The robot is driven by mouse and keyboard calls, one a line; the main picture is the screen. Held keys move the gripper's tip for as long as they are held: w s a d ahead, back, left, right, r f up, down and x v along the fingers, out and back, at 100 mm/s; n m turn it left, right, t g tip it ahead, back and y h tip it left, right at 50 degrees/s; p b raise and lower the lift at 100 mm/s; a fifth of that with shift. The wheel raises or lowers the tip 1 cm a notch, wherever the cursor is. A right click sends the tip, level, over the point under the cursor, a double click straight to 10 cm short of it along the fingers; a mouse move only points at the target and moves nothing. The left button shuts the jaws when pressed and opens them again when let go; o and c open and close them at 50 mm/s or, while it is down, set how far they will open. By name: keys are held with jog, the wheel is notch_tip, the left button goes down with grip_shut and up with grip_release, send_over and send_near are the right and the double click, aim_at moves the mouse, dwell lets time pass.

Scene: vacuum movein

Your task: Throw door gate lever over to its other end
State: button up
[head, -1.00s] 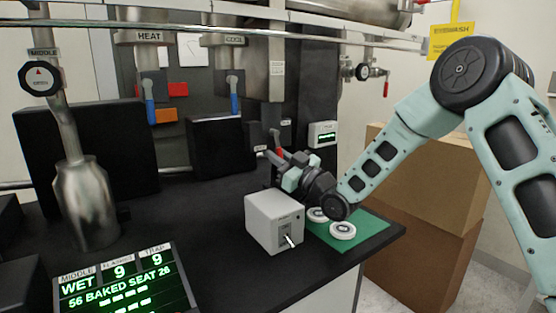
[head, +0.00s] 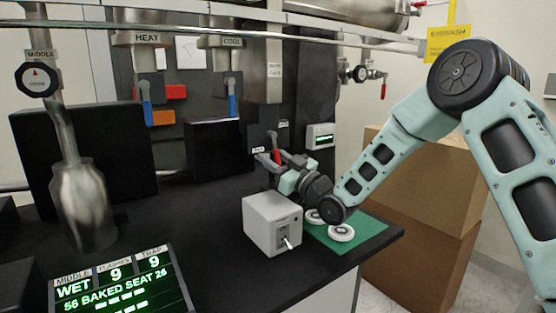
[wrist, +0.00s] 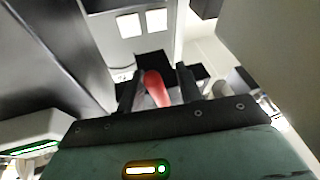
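A red lever (head: 277,156) stands at the back of the counter, by the foot of the metal pipe column; I take it for the door gate lever, but the small labels by it are too small to read. My gripper (head: 264,162) is at this lever, reaching in from the right. In the wrist view the red handle (wrist: 156,88) lies between the two dark fingers of my gripper (wrist: 160,88). The fingers are apart, with a gap showing between the handle and the right finger. The lever's lower part and pivot are hidden.
A light grey box with a small switch (head: 272,224) stands in front of my gripper. White discs (head: 341,233) lie on a green mat (head: 372,236) under my forearm. Blue levers (head: 147,112) hang behind. A small display box (head: 320,136) is right of the red lever.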

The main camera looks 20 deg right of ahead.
jog(key=s+d+b, duration=0.1)
jog(key=s+d, duration=0.6)
jog(key=s, duration=0.3)
jog(key=shift+s+d+f, duration=0.25)
jog(key=shift+s+d, duration=0.05)
jog(key=shift+s, duration=0.05)
